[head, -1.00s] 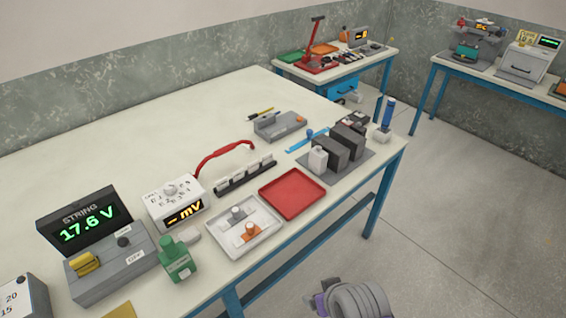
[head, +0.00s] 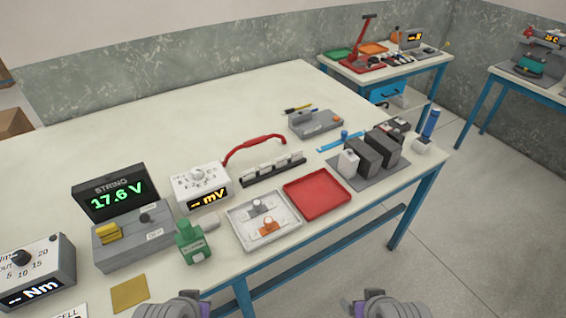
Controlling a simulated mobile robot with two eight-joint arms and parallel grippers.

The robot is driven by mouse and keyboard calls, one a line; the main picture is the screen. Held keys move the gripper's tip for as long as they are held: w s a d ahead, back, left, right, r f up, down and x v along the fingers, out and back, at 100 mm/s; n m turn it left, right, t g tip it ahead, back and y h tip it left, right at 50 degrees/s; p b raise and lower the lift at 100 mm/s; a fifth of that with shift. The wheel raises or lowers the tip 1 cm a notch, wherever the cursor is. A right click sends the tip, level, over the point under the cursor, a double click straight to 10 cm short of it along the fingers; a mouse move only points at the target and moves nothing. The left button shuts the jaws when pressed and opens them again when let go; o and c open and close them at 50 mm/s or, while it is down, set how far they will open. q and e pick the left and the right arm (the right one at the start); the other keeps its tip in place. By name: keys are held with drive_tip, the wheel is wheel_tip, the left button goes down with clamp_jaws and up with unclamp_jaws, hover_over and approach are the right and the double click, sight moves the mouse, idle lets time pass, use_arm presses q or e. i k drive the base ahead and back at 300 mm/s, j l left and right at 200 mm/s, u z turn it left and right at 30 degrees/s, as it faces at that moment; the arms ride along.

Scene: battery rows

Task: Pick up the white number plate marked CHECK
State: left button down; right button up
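Several small white plates (head: 272,170) stand in a row in a long black rack on the white table, behind the white tray and the red tray. Their markings are too small to read, so I cannot tell which one says CHECK. My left gripper (head: 184,305) and my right gripper (head: 374,302) show only partly at the bottom edge, in front of the table and well short of the rack. Their fingers cannot be made out, and I see nothing held.
A red tray (head: 317,194) and a white tray (head: 242,232) with small parts lie before the rack. Dark battery blocks (head: 362,152) stand right. The table's back left is clear.

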sight(282, 162)
drive_tip(key=i+l, duration=0.55)
drive_tip(key=i+l+u, duration=0.1)
drive_tip(key=u, duration=0.3)
drive_tip(key=i+l+u, duration=0.15)
drive_tip(key=u, duration=0.25)
drive_tip(key=i+l+u, duration=0.1)
drive_tip(key=u, duration=0.3)
drive_tip(key=l+u, duration=0.1)
drive_tip(key=u, duration=0.65)
